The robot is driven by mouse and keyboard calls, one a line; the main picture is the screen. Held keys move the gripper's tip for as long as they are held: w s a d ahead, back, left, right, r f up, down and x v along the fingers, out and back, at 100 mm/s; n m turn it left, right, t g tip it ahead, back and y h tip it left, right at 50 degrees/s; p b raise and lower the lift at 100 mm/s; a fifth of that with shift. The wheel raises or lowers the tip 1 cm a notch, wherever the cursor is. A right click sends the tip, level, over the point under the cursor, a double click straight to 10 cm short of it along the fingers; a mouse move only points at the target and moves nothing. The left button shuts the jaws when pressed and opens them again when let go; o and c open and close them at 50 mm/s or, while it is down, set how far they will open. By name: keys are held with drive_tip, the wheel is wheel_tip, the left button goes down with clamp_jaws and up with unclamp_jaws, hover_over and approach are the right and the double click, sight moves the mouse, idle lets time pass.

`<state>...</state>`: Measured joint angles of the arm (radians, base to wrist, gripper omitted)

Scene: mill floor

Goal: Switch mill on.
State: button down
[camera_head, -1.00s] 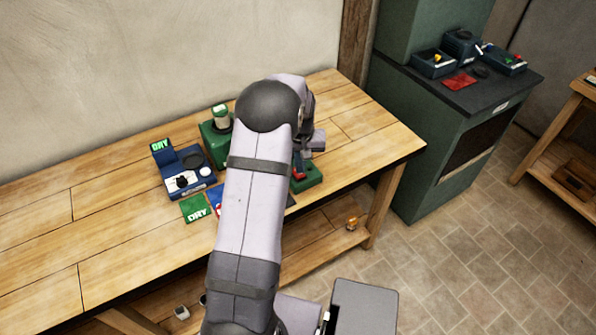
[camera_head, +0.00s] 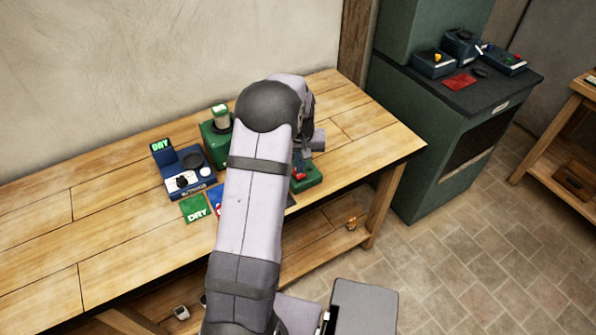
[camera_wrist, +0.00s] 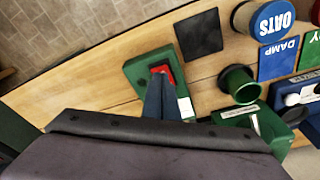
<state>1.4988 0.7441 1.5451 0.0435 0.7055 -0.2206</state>
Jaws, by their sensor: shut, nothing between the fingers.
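The switch box (camera_head: 307,178) is a green block at the right of the wooden bench, with a red rocker (camera_head: 299,173). In the wrist view the switch box (camera_wrist: 140,72) lies ahead, with the red rocker (camera_wrist: 166,70) at the fingertips. My gripper (camera_wrist: 161,80) is shut and empty, its dark fingers over the box and partly hiding the rocker. I cannot tell whether they touch it, or which way it is set. The green mill (camera_head: 215,138) stands left of my arm, partly hidden. In the wrist view its green spout or cup (camera_wrist: 238,82) is right of the switch box.
A black pad (camera_wrist: 199,34) and an OATS tub (camera_wrist: 262,20) lie beyond. A blue meter (camera_head: 184,172) reading DRY stands left, with a green DRY card (camera_head: 195,208) and a blue DAMP card (camera_wrist: 278,58). The bench right of the switch is clear.

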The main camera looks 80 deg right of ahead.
drive_tip(key=shift+f+b, duration=0.4)
drive_tip(key=shift+f, duration=0.3)
idle(0.5)
drive_tip(key=shift+r, duration=0.15)
wheel_tip(320, 180, up, 7)
drive_tip(key=p, duration=0.5)
idle(0.3)
idle(0.4)
